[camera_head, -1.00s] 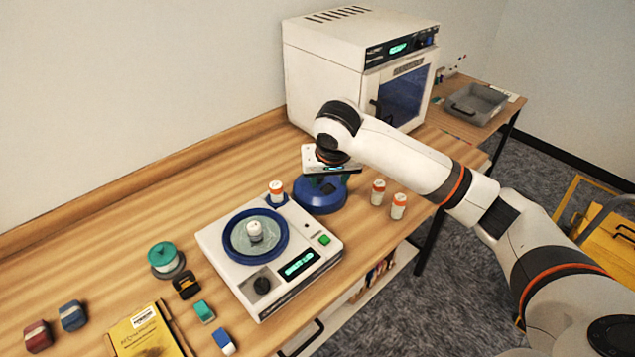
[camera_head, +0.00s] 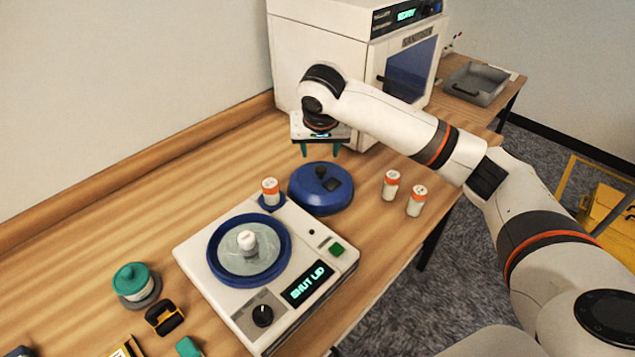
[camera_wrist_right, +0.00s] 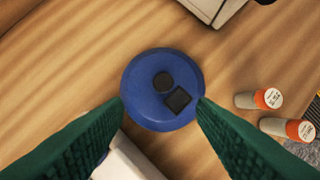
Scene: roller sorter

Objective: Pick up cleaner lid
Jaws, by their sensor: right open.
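The cleaner lid (camera_head: 322,199) is a round blue disc with a black knob and a dark square on top. It lies flat on the table behind the cleaner, and it shows whole in the right wrist view (camera_wrist_right: 146,107). The cleaner (camera_head: 207,262) is a white box with a blue-rimmed round basin, a white-capped bottle (camera_head: 247,241) inside, and a display reading "SHUT LID". My right gripper (camera_head: 320,152) is open and empty above and behind the lid, its green fingers (camera_wrist_right: 158,125) pointing down and apart. My left gripper is not in view.
Two orange-capped bottles (camera_head: 391,185) (camera_head: 416,201) stand right of the lid. Another bottle (camera_head: 270,191) stands on a blue base by the cleaner's back corner. A white oven-like machine (camera_head: 318,48) stands behind. A green-topped jar (camera_head: 134,282) is at left.

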